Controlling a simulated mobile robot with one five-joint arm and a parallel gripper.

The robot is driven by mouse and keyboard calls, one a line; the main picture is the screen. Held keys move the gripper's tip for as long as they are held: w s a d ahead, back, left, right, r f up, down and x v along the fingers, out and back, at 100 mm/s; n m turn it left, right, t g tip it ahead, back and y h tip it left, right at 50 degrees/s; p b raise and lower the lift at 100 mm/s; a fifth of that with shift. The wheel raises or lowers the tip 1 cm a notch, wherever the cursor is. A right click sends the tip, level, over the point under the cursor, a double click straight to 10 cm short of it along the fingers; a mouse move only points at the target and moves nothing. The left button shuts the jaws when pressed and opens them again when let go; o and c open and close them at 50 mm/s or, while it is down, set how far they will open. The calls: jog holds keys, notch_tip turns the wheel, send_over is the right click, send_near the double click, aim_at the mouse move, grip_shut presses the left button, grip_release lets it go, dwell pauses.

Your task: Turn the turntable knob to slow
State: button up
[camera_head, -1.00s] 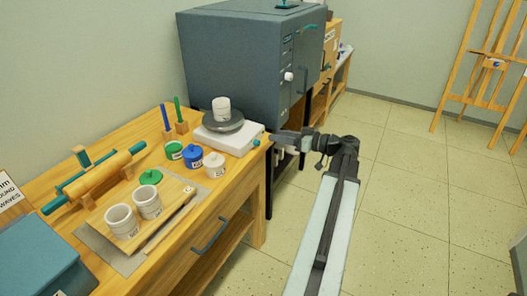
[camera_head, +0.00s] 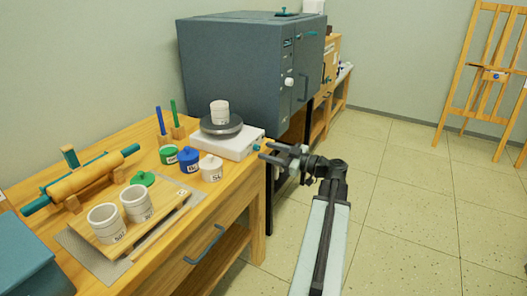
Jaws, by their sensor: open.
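The turntable (camera_head: 232,146) is a white box with a dark round plate (camera_head: 222,126) on top, at the table's far right corner. A white cup (camera_head: 219,112) stands on the plate. A small teal knob (camera_head: 257,147) sticks out of the turntable's right side. My gripper (camera_head: 265,154) is at the end of my arm, to the right of the turntable. Its fingers point left toward the knob and are open, close to it. I cannot tell whether a finger touches the knob.
The wooden table (camera_head: 160,225) also holds lidded jars (camera_head: 188,160), a board with two white cups (camera_head: 105,223) and a rolling pin (camera_head: 85,180). A grey kiln (camera_head: 235,75) stands behind the turntable.

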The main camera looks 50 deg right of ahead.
aim_at(257, 148)
jog(key=shift+x, duration=1.3)
grip_shut()
